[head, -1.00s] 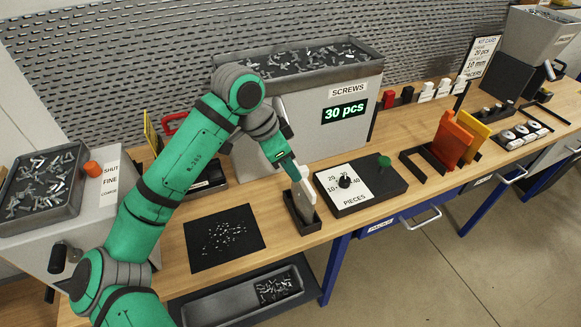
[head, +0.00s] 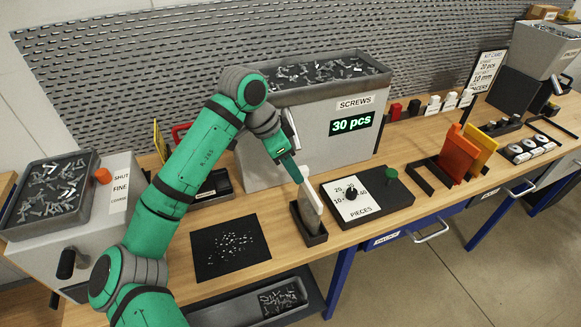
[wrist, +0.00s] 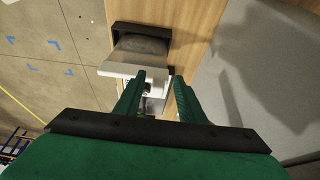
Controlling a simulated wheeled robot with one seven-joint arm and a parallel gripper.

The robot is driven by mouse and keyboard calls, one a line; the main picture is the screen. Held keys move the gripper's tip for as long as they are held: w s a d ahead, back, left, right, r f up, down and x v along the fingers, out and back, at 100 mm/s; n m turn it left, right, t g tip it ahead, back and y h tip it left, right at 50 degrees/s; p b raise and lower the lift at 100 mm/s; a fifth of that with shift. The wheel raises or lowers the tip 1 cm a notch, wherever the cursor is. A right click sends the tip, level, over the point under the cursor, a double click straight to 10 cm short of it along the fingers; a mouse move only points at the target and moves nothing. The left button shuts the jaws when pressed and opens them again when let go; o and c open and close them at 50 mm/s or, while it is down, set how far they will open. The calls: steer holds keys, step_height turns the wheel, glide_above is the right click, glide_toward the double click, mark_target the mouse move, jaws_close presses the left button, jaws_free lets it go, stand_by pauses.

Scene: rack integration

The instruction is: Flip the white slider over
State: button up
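The white slider (head: 311,203) seems to be the flat, pale upright piece standing in a small black holder (head: 318,239) on the bench. It leans slightly, and its near face looks grey in the head view. In the wrist view the slider (wrist: 115,70) shows a white edge and a grey face at the holder (wrist: 125,28). My gripper (head: 294,174) is just above the slider's top end. In the wrist view its fingers (wrist: 158,82) are apart near the slider's edge, with nothing clearly clamped between them. The fingertips partly hide that edge, so I cannot tell whether they touch.
A dial board (head: 362,196) stands right of the holder, and a black mat (head: 210,262) with small screws lies to its left. The grey screw feeder (head: 265,160) rises behind. Orange and yellow plates (head: 457,153) stand farther right. The bench's front edge is close to the holder.

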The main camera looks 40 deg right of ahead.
steer(key=shift+r, duration=0.1)
steer(key=v, duration=1)
steer(key=shift+r, duration=0.3)
steer(key=shift+a, duration=0.15)
